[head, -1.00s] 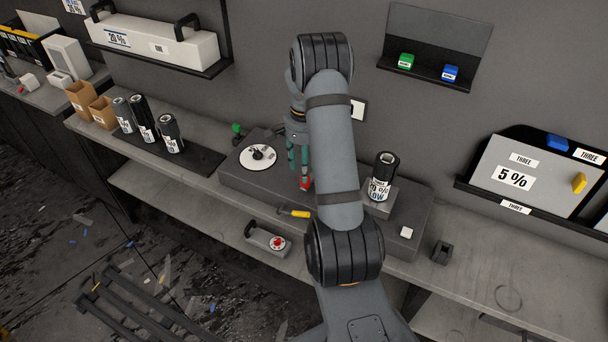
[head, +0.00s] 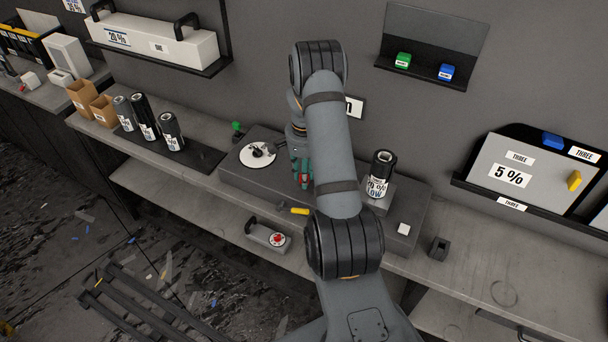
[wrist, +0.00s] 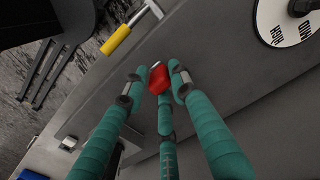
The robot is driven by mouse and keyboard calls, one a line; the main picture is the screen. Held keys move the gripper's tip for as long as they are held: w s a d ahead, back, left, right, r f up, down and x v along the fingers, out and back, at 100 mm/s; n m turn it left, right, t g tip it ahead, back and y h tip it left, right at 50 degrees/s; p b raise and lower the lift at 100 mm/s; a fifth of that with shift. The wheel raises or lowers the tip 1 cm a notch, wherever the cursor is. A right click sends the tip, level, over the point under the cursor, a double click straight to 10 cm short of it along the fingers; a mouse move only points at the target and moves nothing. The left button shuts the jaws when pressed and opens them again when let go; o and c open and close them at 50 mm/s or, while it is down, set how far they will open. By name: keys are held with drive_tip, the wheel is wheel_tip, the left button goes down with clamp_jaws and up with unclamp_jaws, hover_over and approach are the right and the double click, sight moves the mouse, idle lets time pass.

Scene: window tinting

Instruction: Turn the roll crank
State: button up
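A crank-like part with a bare metal bar and a yellow grip (head: 300,211) sticks out at the front edge of the dark grey bench block (head: 240,185); I take it for the roll crank. In the wrist view its yellow grip (wrist: 117,40) lies up and left of my fingertips, clear of them. My gripper (head: 302,178) with teal fingers points down at the block, behind the yellow grip. A small red piece (wrist: 158,78) sits between its fingertips (wrist: 159,80). I cannot tell whether the fingers press on it. My arm hides part of the block.
A white dial (head: 257,154) lies on the block left of my gripper, and a dark film roll (head: 381,175) stands on it to the right. Several rolls stand farther left. A box with a red button (head: 268,236) is on the lower shelf. The right benchtop is mostly bare.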

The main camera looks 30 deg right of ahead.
clamp_jaws()
idle(0.4)
